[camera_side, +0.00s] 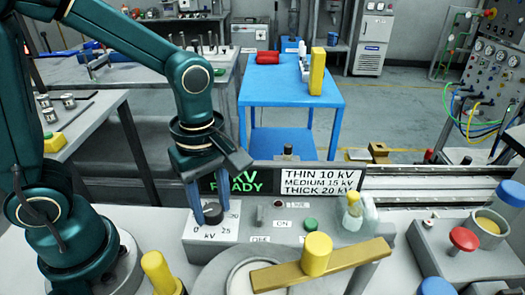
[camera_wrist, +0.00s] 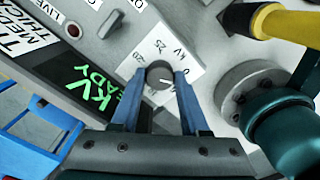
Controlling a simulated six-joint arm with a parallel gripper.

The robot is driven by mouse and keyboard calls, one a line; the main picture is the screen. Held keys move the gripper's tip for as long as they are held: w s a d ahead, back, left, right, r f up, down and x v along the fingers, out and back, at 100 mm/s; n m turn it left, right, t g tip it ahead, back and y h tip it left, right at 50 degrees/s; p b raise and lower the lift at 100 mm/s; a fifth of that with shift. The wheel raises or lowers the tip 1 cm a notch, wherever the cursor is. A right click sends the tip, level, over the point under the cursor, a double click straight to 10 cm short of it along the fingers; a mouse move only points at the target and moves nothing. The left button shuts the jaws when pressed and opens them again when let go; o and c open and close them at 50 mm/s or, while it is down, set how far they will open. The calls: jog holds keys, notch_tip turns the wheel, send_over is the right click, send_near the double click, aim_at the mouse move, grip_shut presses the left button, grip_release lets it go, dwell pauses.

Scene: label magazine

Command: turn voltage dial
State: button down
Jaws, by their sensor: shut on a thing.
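The dark round voltage dial (camera_side: 213,210) sits on a white scale plate on the grey control box (camera_side: 190,235); 0, 25 and kV are readable there. In the wrist view the dial (camera_wrist: 158,71) shows a white pointer line towards the lower right. My gripper (camera_side: 208,214) points down over the box, its blue fingers shut on opposite sides of the dial; the fingers also show in the wrist view (camera_wrist: 160,84). They cover part of the scale, so the exact setting cannot be read. A sign (camera_side: 318,181) lists THIN 10 kV, MEDIUM 15 kV, THICK 20 kV.
A display (camera_side: 236,182) reads kV READY in green behind the dial. A yellow-knobbed bar (camera_side: 320,262) lies in front. A blue table (camera_side: 290,85) stands behind.

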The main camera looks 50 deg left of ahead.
jog(key=m, duration=0.4)
jog(key=shift+m, duration=0.3)
jog(key=m, duration=1)
jog(key=shift+m, duration=0.4)
jog(key=m, duration=0.4)
jog(key=shift+m, duration=0.3)
jog(key=m, duration=0.5)
jog(key=shift+m, duration=0.3)
jog(key=m, duration=0.4)
jog(key=shift+m, duration=0.3)
jog(key=m, duration=0.5)
jog(key=shift+m, duration=2.3)
